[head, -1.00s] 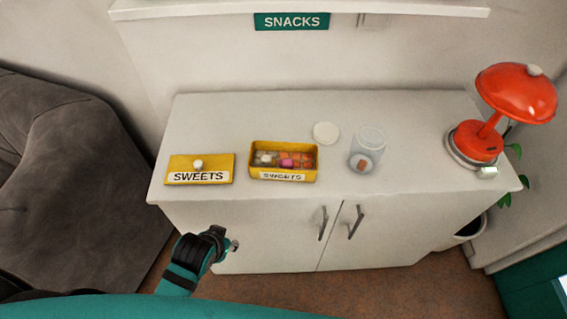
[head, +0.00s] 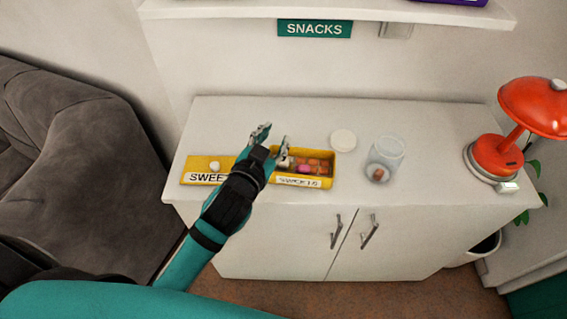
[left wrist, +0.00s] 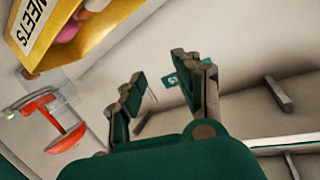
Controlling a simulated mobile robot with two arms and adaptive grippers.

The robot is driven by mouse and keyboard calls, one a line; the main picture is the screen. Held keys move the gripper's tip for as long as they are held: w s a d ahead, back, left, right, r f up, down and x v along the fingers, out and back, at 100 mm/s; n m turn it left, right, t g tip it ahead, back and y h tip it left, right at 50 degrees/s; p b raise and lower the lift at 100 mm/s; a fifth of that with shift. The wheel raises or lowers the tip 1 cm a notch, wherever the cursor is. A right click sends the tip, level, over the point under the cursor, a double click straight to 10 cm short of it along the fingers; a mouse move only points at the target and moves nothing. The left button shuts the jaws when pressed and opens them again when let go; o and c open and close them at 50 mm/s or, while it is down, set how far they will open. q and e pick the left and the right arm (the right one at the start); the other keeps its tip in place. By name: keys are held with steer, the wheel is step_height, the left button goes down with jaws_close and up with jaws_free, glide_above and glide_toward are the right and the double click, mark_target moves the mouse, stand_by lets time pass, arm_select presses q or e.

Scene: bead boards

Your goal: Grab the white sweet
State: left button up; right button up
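The yellow sweets box (head: 327,168) lies open on the white cabinet, holding a white sweet (head: 284,162) at its left end and pink and orange-brown sweets to the right. My left gripper (head: 273,138) is open and empty, raised over the left end of the box. Its hand covers part of the box's left side. In the left wrist view its fingers (left wrist: 153,83) are spread apart, and the box (left wrist: 84,50) shows at upper left with a pink sweet; I cannot make out the white sweet clearly there. My right gripper is out of view.
The yellow SWEETS lid (head: 195,170) with a white knob lies left of the box, partly behind my arm. A clear jar (head: 386,155) with a brown item and a round white lid (head: 343,139) stand to the right. A red lamp (head: 497,155) is at far right.

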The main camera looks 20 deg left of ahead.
arm_select(q)
steer(key=w+d+r+m+t+h, duration=0.25)
steer(key=d+r+m+h, duration=0.2)
steer(key=r, duration=0.45)
steer(key=w+d+r+m+t+h, duration=0.1)
steer(key=d+r+m+t+h, duration=0.25)
steer(key=d+r+h, duration=0.4)
steer(key=s+d+r+m+g+h, duration=0.3)
steer(key=s+d+m+g+h, duration=0.15)
steer(key=m+g, duration=0.45)
steer(key=s+d+r+m+g+h, duration=0.25)
steer(key=d+m+g+h, duration=0.3)
steer(key=m+g, duration=0.35)
steer(key=m+g+y+p, duration=0.3)
steer(key=m+y, duration=0.2)
steer(key=y, duration=1.8)
glide_above(283, 162)
steer(key=f, duration=2.5)
steer(key=shift+w+f, duration=0.15)
steer(key=shift+w, duration=0.15)
steer(key=shift+s+f+p, duration=0.15)
steer(key=shift+f+p, duration=0.4)
steer(key=shift+p, duration=0.1)
step_height(283, 162, down, 4)
steer(key=shift+s+r+p, duration=0.15)
steer(key=shift+r+p, duration=0.05)
steer(key=shift+p, duration=0.55)
steer(key=shift+f, duration=0.4)
